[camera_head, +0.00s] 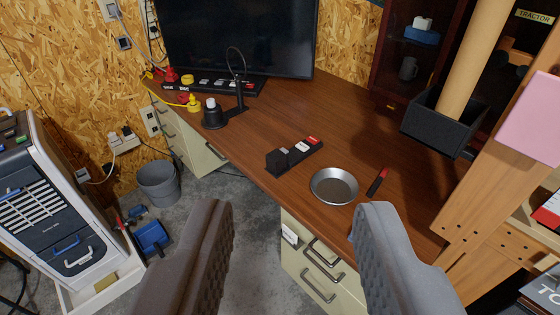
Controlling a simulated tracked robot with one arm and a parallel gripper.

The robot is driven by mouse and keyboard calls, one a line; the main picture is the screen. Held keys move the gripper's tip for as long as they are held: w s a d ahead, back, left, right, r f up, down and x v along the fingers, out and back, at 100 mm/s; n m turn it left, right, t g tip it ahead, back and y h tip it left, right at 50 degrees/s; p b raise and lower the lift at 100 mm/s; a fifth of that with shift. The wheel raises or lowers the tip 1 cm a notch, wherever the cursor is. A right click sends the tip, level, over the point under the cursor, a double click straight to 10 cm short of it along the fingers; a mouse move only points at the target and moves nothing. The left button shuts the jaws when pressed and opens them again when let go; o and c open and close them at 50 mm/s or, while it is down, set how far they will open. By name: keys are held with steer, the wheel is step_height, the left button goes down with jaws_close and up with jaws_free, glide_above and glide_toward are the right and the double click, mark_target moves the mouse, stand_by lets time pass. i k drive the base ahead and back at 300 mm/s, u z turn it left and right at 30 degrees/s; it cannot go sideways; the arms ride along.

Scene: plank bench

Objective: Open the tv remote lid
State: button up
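I cannot make out a tv remote or its lid for certain. A long, low black object (281,165) lies on the desk near its front edge, with grey, white and red parts on top; I cannot tell what it is. A slim red and black object (377,182) lies to the right of a round metal dish (334,186); it is too small to identify. My gripper (292,207) is open and empty, its two grey fingers wide apart in the foreground. The desk objects appear beyond the fingertips, with no contact visible.
The brown wooden desk (345,125) has bare room in its middle. A dark screen (240,35) and a black lamp (214,113) stand at the back. A black box (435,122) is at right, beside a wooden frame. Drawers (310,265) are below the desk.

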mark_target(276, 159)
steer(key=k, duration=0.95)
steer(key=z, duration=0.4)
steer(key=i, duration=2.2)
steer(key=u, duration=0.75)
